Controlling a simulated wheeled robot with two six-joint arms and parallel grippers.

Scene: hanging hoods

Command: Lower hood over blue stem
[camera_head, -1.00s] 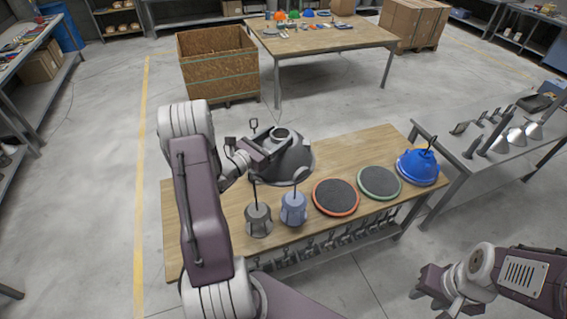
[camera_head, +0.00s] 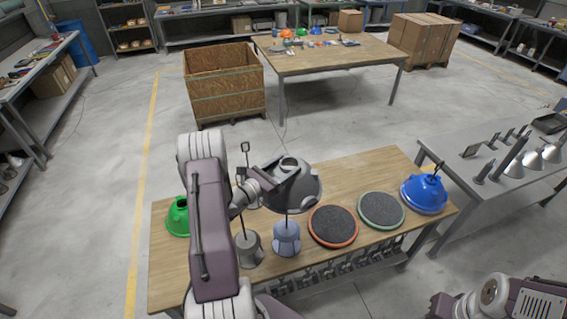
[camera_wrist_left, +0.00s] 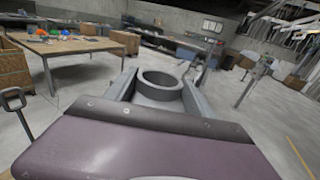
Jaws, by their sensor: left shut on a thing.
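The grey hood (camera_head: 307,194) hangs from my left gripper (camera_head: 286,168), which is shut on its collar. In the left wrist view, the hood's round collar (camera_wrist_left: 160,84) sits between the fingers. The pale blue stem's base (camera_head: 287,240) stands on the wooden table just below the hood in the picture. Its thin rod rises to the hood's lower edge, and its top is hidden. I cannot tell whether the hood touches the rod. My right gripper (camera_head: 440,307) is at the bottom right, partly cut off, and its jaws are unclear.
A grey stem (camera_head: 249,250) stands left of the blue one. An orange-rimmed disc (camera_head: 333,226), a green-rimmed disc (camera_head: 381,209) and a blue hood (camera_head: 424,193) lie to the right. A green hood (camera_head: 177,217) is partly behind my left arm.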

